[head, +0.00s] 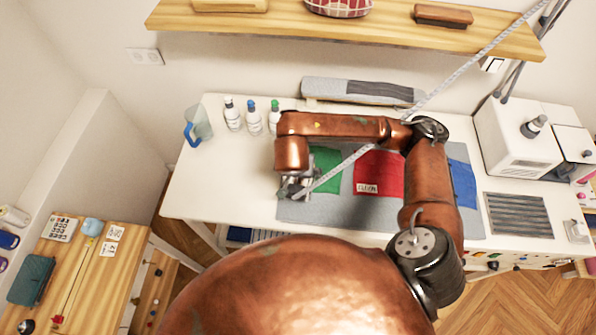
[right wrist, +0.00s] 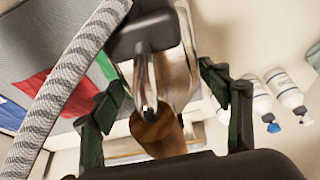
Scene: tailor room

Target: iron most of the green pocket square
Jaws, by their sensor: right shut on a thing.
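The green pocket square (head: 325,170) lies flat on the grey ironing mat (head: 345,210), partly hidden by my right arm and the hose. My right gripper (head: 288,184) is at its left side, shut on the iron (head: 300,192), a shiny metal body mostly hidden in the head view. In the right wrist view, the iron (right wrist: 175,50) shows between the dark fingers of the gripper (right wrist: 165,95), with a brown handle part. I cannot tell whether the iron touches the mat or cloth. The green cloth also shows in the right wrist view (right wrist: 107,66). My left gripper is out of view.
A red cloth (head: 378,170) and a blue cloth (head: 462,185) lie to the right on the mat. A braided hose (head: 440,85) runs from upper right to the iron. White bottles (head: 253,120) and a blue-handled jug (head: 197,125) stand at the back left. The table's left is clear.

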